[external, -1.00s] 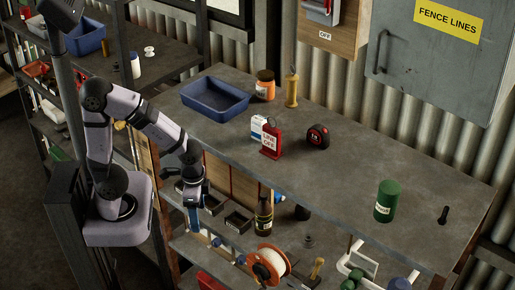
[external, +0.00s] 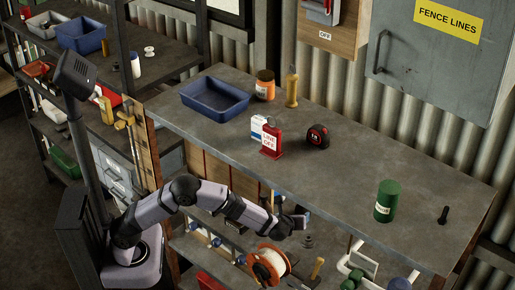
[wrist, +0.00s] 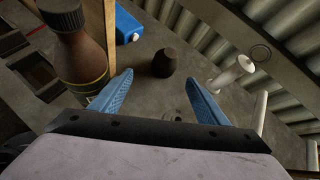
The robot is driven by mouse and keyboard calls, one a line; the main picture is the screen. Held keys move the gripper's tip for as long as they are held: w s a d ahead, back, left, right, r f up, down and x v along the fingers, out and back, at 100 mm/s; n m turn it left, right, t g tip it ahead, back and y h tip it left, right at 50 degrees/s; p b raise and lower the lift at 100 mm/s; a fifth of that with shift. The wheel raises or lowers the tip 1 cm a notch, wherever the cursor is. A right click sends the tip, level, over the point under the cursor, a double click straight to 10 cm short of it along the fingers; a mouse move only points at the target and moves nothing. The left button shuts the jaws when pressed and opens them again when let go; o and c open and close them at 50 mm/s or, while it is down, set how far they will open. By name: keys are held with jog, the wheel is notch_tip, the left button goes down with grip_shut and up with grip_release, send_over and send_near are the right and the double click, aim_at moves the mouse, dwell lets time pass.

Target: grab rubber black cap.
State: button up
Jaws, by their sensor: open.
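A small black rubber cap (wrist: 165,61) with a rounded, tapered shape stands on the grey lower shelf (wrist: 150,105) in the wrist view. My gripper (wrist: 160,78) is open and empty, with blue fingers spread. The cap is beyond the fingertips and roughly centred between them, apart from both in the picture. In the external view my gripper (external: 303,217) is at the lower shelf below the front edge of the bench, and it and my forearm hide the cap there.
In the wrist view a brown bottle (wrist: 78,45) stands close to the left finger, with a blue container (wrist: 128,24) behind it. A white post-like item (wrist: 232,74) is at right. In the external view an orange-and-white reel (external: 267,266) sits below my arm; the bench top (external: 340,180) is above.

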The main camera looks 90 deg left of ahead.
aim_at(302, 210)
jog(key=w+a+f+m+y+b, duration=0.1)
jog(key=w+a+f+m, duration=0.1)
jog(key=shift+w+a+f+m+t, duration=0.25)
jog(key=shift+f+m+t, duration=0.05)
jog(key=shift+f+m, duration=0.1)
jog(key=shift+a+r+p+x, duration=0.15)
jog(key=shift+p+x, duration=0.45)
jog(key=shift+x, duration=1.2)
jog(key=shift+a+r+p+x, duration=0.15)
jog(key=shift+p+x, duration=0.4)
jog(key=shift+x, duration=1.3)
jog(key=shift+d, duration=0.1)
jog(key=c, duration=1.1)
